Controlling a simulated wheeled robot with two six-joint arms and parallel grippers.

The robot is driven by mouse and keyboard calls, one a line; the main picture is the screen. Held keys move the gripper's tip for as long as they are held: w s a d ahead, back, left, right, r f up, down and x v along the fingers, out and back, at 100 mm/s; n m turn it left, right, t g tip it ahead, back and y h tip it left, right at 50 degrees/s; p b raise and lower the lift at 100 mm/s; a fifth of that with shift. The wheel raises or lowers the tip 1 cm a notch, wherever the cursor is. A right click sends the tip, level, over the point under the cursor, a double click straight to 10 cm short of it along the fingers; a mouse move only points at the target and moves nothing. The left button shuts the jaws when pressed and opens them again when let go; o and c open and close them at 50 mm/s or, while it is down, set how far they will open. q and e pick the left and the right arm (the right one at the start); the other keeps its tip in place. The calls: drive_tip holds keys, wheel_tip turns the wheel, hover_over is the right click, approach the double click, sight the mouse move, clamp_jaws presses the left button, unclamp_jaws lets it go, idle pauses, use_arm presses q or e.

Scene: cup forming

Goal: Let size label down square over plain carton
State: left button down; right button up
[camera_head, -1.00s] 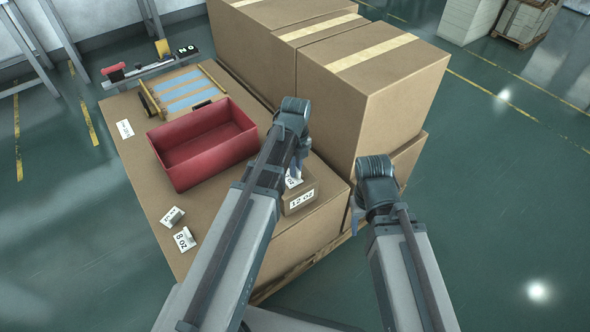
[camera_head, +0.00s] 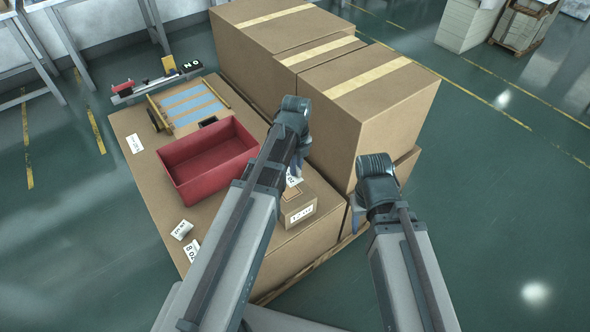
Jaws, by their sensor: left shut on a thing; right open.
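My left gripper (camera_head: 297,171) points down over the near right part of the big brown box and is shut on a small white label (camera_head: 293,181) with dark print, partly hidden by the arm. A small brown carton (camera_head: 301,202) sits just below and in front of it. A white printed strip (camera_head: 302,214) shows on the carton's near face. I cannot tell whether the held label touches the carton. My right gripper (camera_head: 356,212) is open and empty, off the box's right edge, with its fingers mostly hidden.
A red open bin (camera_head: 213,163) stands left of my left arm. Loose labels (camera_head: 181,230) lie on the box top (camera_head: 160,190), one partly behind my arm. A wooden frame with blue strips (camera_head: 188,105) lies at the back. Tall cartons (camera_head: 372,115) block the far right.

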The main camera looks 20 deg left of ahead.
idle(0.4)
use_arm(q)
drive_tip(key=r+p, duration=0.2)
drive_tip(key=w+a+r+p, duration=0.1)
drive_tip(key=r+p, duration=0.1)
drive_tip(key=w+a+r+p, duration=0.1)
drive_tip(key=r+p, duration=0.1)
drive_tip(key=shift+r, duration=0.1)
drive_tip(key=shift+f, duration=0.3)
drive_tip(key=b, duration=1.6)
approach(288, 197)
drive_tip(key=w+f, duration=0.1)
drive_tip(key=f, duration=0.1)
drive_tip(key=w+f, duration=0.3)
drive_tip(key=f, duration=0.1)
drive_tip(key=shift+w+d+f, duration=0.1)
drive_tip(key=shift+w+f, duration=0.05)
drive_tip(key=shift+w, duration=0.15)
drive_tip(key=shift+f, duration=0.15)
drive_tip(key=c, duration=0.8)
unclamp_jaws()
drive_tip(key=shift+c, duration=0.2)
